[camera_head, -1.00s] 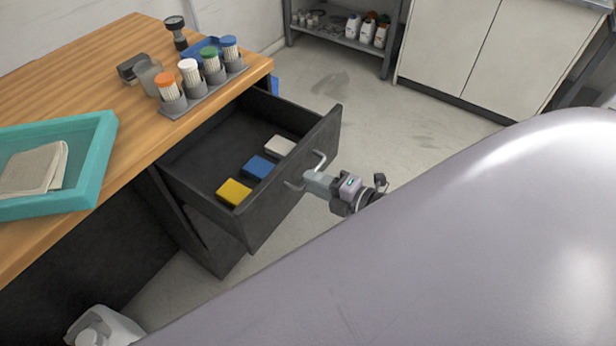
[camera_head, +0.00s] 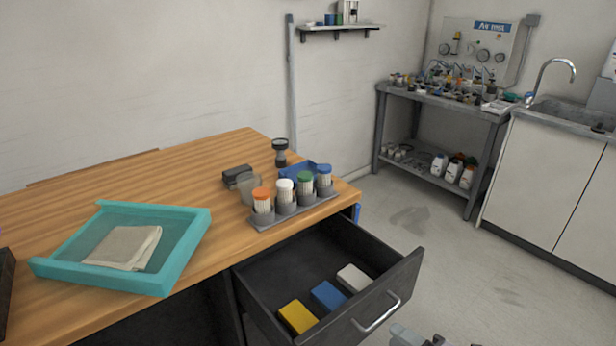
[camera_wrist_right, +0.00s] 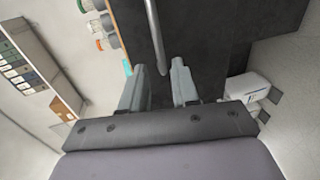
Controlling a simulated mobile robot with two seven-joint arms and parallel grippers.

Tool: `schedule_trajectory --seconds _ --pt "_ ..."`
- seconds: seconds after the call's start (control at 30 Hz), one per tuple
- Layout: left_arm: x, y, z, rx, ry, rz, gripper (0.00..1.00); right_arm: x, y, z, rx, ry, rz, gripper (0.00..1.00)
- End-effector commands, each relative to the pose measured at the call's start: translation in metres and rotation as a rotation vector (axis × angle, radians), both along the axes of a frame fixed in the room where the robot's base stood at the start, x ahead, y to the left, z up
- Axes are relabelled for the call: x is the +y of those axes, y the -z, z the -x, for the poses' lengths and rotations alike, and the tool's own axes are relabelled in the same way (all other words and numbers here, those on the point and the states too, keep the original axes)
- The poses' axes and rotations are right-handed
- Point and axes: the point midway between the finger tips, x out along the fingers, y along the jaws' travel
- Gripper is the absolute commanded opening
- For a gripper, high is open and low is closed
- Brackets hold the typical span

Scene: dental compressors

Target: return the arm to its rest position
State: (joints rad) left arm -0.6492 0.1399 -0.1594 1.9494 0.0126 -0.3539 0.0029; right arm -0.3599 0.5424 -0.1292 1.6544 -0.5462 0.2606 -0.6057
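My right gripper (camera_head: 408,338) shows only in part at the bottom edge of the head view, just right of and below the handle (camera_head: 378,314) of the open drawer (camera_head: 400,285). In the right wrist view my right gripper (camera_wrist_right: 160,76) has its two fingers apart with nothing clamped between them. The metal handle (camera_wrist_right: 155,35) shows ahead of the fingers, its end appearing in the gap between the tips. In the head view a gap shows between gripper and handle. My left gripper is not in view.
The drawer holds a yellow block (camera_head: 298,317), a blue block (camera_head: 328,296) and a white block (camera_head: 354,278). The wooden table (camera_head: 200,165) carries a teal tray (camera_head: 190,245) and a rack (camera_head: 293,212) of capped containers. Floor (camera_head: 450,260) right of the drawer is clear.

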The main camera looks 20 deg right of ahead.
Motion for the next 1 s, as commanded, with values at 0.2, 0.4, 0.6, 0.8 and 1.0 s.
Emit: schedule_trajectory --seconds 0.2,0.4,0.6,0.8,1.0 --pt "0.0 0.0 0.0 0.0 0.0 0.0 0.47 0.019 0.013 0.019 0.145 0.166 -0.28 0.3" --pt "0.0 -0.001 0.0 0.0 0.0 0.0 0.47 0.058 0.042 0.068 0.485 0.531 -0.876 0.3" --pt "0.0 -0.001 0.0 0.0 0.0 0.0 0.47 0.09 0.055 0.105 0.718 0.762 -1.24 0.3" --pt "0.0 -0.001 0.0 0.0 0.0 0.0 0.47 0.096 0.057 0.111 0.76 0.802 -1.3 0.3" --pt "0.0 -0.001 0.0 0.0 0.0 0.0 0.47 0.095 0.057 0.111 0.757 0.799 -1.297 0.3"
